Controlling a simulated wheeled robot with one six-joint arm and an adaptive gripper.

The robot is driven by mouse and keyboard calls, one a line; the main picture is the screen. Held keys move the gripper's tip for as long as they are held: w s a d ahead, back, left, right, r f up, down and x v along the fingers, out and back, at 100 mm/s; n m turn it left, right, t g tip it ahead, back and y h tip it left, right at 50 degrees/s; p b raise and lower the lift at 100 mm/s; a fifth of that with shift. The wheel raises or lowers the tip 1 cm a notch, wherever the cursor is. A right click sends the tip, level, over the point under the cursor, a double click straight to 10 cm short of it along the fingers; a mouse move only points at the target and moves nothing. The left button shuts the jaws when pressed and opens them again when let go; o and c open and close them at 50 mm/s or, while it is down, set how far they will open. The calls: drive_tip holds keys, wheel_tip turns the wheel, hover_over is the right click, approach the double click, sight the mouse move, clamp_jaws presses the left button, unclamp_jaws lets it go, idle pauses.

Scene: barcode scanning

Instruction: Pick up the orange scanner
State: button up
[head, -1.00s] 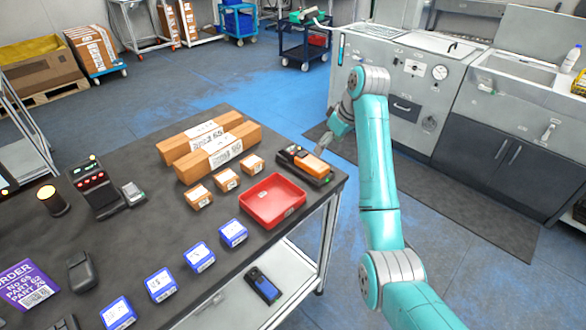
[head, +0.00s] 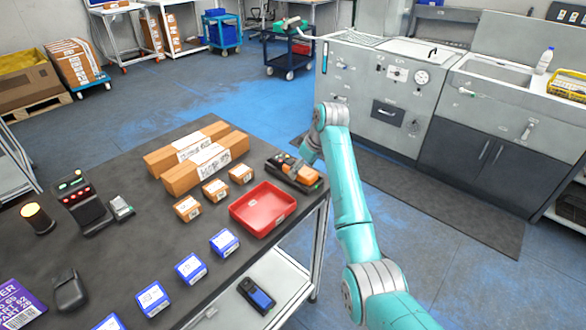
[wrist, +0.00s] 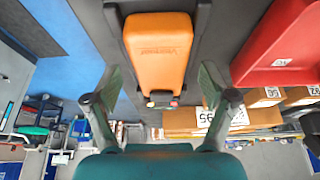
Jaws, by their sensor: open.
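The orange scanner (head: 302,174) lies in its dark cradle (head: 278,164) at the far right corner of the dark table. In the wrist view the scanner (wrist: 158,48) fills the upper middle, with its far end toward the fingers. In the wrist view my gripper (wrist: 160,85) is open, with one finger on each side of the scanner's line.
A red tray (head: 263,209) sits close beside the cradle. Small brown boxes (head: 215,190) and two long cartons (head: 205,167) lie to the left. Several blue boxes (head: 191,268) line the front edge. Floor is open beyond the table's right edge.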

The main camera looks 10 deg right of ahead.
drive_tip(key=shift+w+a+f, duration=0.1)
drive_tip(key=shift+w+f, duration=0.05)
drive_tip(key=shift+f, duration=0.35)
drive_tip(key=c, duration=1.4)
drive_tip(key=shift+c, duration=0.2)
drive_tip(key=shift+r, duration=0.15)
